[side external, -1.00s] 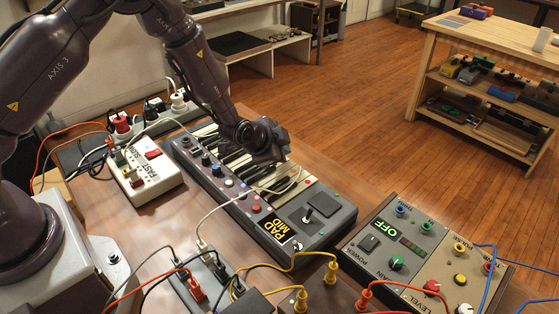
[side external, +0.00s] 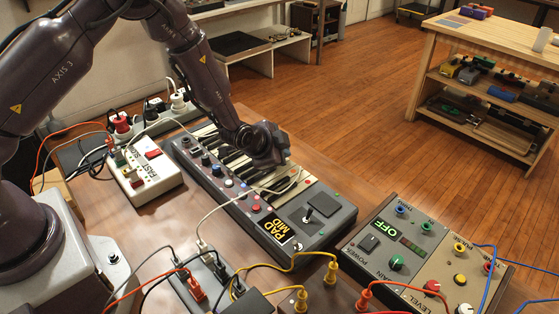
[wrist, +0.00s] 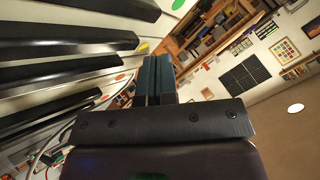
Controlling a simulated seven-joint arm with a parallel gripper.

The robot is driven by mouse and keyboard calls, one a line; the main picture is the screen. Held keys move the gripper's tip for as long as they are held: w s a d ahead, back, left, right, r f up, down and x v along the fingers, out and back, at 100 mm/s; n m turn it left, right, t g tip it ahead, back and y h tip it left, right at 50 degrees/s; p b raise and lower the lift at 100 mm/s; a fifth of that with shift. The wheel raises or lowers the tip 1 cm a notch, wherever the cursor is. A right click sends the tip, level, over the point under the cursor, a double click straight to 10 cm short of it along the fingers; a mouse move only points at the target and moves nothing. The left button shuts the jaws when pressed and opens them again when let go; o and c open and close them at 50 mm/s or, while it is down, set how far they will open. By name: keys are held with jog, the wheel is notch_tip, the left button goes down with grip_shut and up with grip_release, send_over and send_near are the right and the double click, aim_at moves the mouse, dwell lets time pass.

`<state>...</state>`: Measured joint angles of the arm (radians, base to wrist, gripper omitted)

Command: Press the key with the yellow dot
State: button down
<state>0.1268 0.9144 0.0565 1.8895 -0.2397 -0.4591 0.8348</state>
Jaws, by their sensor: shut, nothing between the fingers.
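The small keyboard (side external: 222,187) lies on the brown bench, with white and black keys, knobs and a "PAD MID" display. In the wrist view its keys (wrist: 60,73) fill the left side. A yellow dot (wrist: 143,47) shows on a white key just beside my fingertips, partly covered by them. A red dot (wrist: 178,4) and a green dot (wrist: 124,77) mark other keys. My gripper (wrist: 155,62) is shut and empty, its fingers close over the key ends. In the side view my gripper (side external: 278,160) hides part of the keys; I cannot tell whether it touches one.
A white FAST/SLOW box (side external: 146,178) stands left of the keyboard. A grey-and-beige panel reading "OFF" (side external: 425,255) is at the lower right. Cables cross the bench front, and a white cable (side external: 225,208) runs over the keyboard. Wooden shelves (side external: 490,90) stand far off.

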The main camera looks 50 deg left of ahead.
jog(key=shift+f, duration=0.55)
dwell(0.6)
jog(key=shift+r, duration=1)
jog(key=shift+r, duration=2.5)
